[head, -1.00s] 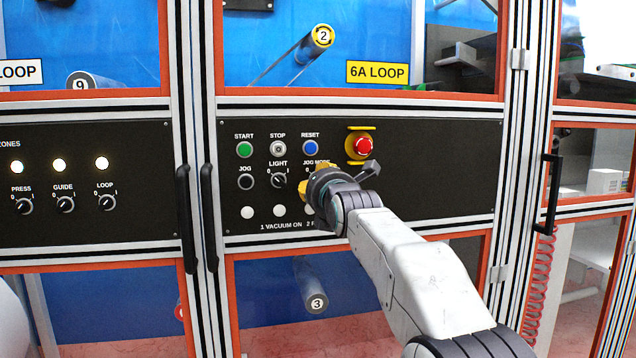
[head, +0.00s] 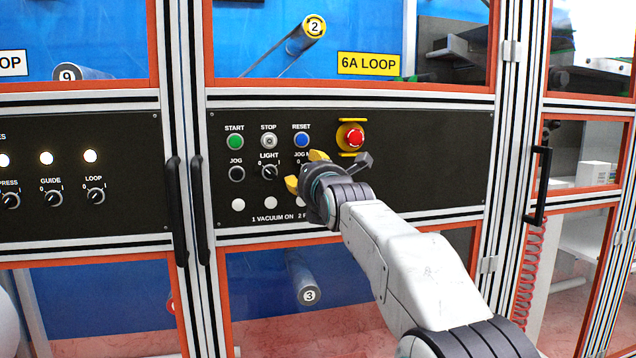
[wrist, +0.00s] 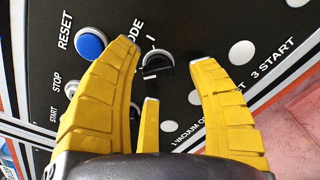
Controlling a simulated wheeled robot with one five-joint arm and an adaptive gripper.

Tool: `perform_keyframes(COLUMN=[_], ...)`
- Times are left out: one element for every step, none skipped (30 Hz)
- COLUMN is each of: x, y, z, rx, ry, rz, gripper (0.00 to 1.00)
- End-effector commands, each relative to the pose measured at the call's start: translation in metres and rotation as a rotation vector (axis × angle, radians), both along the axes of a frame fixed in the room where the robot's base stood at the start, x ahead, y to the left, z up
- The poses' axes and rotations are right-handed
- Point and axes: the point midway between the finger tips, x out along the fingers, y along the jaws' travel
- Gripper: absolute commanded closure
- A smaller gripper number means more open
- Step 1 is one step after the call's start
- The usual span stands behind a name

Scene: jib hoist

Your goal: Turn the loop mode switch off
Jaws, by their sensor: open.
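My gripper (head: 304,170) is open in front of the right black panel, covering most of the switch labelled JOG MODE in the head view. In the wrist view, my yellow fingers (wrist: 164,56) stand apart on either side of a black rotary knob (wrist: 158,67) under the word MODE, near an I mark. The knob has a white mark at its left end in that view. No finger clearly touches it; the depth gap is hard to judge. A separate knob labelled LOOP (head: 95,196) is on the left panel, with 0 and I marks, away from my gripper.
The blue RESET button (head: 301,141) and red emergency stop (head: 351,137) are close to my gripper. The LIGHT knob (head: 269,172) is just left. Round white lamps (head: 270,203) line the row below. Black door handles (head: 198,210) stand out left of the panel.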

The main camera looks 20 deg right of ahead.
Motion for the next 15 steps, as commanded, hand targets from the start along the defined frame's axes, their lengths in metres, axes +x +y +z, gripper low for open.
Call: perform_keyframes(x=[-0.006, -0.009, -0.014, -0.017, -0.022, -0.027, -0.032, -0.037, -0.043, -0.048, -0.052, -0.058, -0.063, -0.068, -0.073], y=[0.000, 0.000, 0.000, 0.000, 0.000, 0.000, 0.000, 0.000, 0.000, 0.000, 0.000, 0.000, 0.000, 0.000, 0.000], z=[0.001, 0.001, 0.001, 0.000, 0.001, 0.001, 0.001, 0.001, 0.001, 0.001, 0.001, 0.001, 0.001, 0.001, 0.001], rx=[0.000, 0.000, 0.000, 0.000, 0.000, 0.000, 0.000, 0.000, 0.000, 0.000, 0.000, 0.000, 0.000, 0.000, 0.000], ry=[-0.001, -0.001, -0.001, 0.000, -0.001, -0.001, -0.002, -0.001, -0.001, -0.001, -0.001, -0.002, -0.002, -0.002, -0.002], rz=[0.000, 0.001, 0.001, 0.000, 0.001, 0.000, 0.001, 0.000, 0.000, 0.001, 0.000, 0.001, 0.001, 0.001, 0.001], gripper=[0.46, 0.46, 0.46, 0.46, 0.46, 0.46, 0.46, 0.46, 0.46, 0.46, 0.46, 0.46, 0.46, 0.46, 0.46])
